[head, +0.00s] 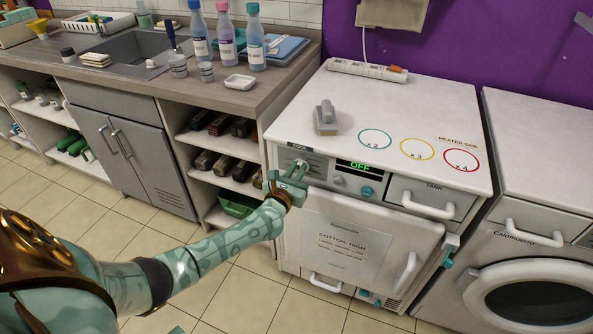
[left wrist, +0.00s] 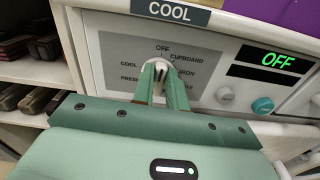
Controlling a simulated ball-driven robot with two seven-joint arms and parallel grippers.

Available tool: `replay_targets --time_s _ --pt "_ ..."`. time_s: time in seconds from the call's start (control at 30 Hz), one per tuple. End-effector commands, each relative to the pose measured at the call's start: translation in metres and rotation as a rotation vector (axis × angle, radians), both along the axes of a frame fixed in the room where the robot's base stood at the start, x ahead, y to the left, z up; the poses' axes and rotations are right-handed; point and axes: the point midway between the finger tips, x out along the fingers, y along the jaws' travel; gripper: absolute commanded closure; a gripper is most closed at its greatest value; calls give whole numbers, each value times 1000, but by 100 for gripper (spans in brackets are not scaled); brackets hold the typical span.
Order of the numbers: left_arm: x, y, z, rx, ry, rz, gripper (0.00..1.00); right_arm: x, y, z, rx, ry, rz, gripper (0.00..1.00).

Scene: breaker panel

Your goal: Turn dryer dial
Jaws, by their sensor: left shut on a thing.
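The dryer (head: 345,125) is white, and its front panel carries the white dial (head: 301,163) under a COOL plate. My left gripper (head: 297,174) is shut on the dial, with green fingers on either side of it. In the left wrist view, the fingers (left wrist: 163,80) pinch the dial (left wrist: 162,67). Labels around it include OFF at the top, CUPBOARD, IRON and COOL. The dial's pointer is largely hidden between the fingers, so its exact setting is unclear. The display (left wrist: 277,61) reads OFF in green. My right gripper is not in view.
A teal knob (head: 366,192) and a smaller pale knob sit right of the dial. The TANK drawer (head: 430,199) has a protruding handle. A notice (head: 345,245) reads COTTON HIGH. Open shelves with several items stand to the left, and a washing machine (head: 540,235) to the right.

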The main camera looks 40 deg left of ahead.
Motion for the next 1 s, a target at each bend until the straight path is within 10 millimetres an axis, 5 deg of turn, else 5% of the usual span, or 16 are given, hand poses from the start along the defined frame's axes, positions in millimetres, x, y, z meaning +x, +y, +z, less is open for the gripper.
replay_targets --time_s 1.0 --pt "2 -9 -5 874 211 -1 100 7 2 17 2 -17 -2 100"
